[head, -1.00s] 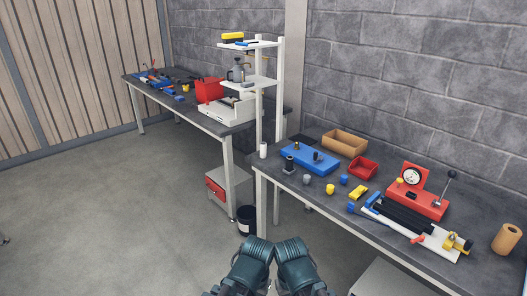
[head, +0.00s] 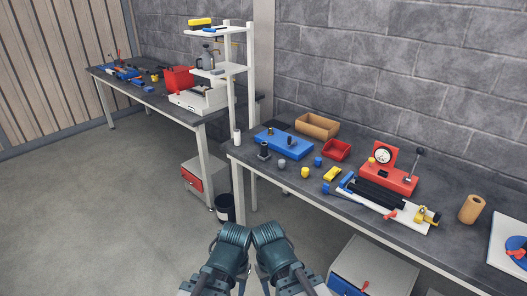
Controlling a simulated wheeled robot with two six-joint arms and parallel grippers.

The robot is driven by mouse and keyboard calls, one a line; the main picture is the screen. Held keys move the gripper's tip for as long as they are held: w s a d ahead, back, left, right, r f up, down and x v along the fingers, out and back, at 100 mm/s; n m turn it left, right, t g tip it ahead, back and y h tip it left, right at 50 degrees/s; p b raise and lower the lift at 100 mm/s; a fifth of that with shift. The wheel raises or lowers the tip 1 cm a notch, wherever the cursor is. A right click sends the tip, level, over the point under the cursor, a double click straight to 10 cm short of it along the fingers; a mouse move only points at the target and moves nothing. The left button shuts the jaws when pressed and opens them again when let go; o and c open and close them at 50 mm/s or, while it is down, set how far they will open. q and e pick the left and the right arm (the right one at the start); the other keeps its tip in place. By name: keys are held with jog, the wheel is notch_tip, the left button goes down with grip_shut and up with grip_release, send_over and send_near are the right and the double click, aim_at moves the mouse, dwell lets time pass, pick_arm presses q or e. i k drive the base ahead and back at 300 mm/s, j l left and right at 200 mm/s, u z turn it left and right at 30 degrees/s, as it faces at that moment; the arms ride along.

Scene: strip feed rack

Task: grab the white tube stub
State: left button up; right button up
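The white tube stub (head: 238,138) stands upright at the near bench's left corner, beside the white shelf post. It is small in the head view, and nothing is seen touching it. Two dark teal arm parts of mine show at the bottom middle, well below and in front of the bench. I cannot make out the fingers of either gripper there, and nothing held is visible.
The near bench (head: 330,208) carries a blue block (head: 285,143), a wooden tray (head: 318,126), a red bin (head: 337,150), a red gauge stand (head: 388,178) and several small caps. A dark bucket (head: 225,208) stands on the floor. Open floor lies left.

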aim_at(237, 135)
jog(key=z, duration=0.35)
jog(key=i+j+z, duration=0.45)
jog(key=z, duration=0.25)
jog(key=i+j, duration=0.2)
jog(key=j, duration=0.15)
jog(key=i+j+z, duration=0.1)
jog(key=j, duration=0.25)
jog(key=i+j+z, duration=0.1)
jog(key=i+j, duration=0.15)
jog(key=j, duration=0.15)
jog(key=i+j, duration=0.15)
jog(key=j, duration=0.2)
jog(key=i+j+z, duration=0.1)
jog(key=j, duration=0.3)
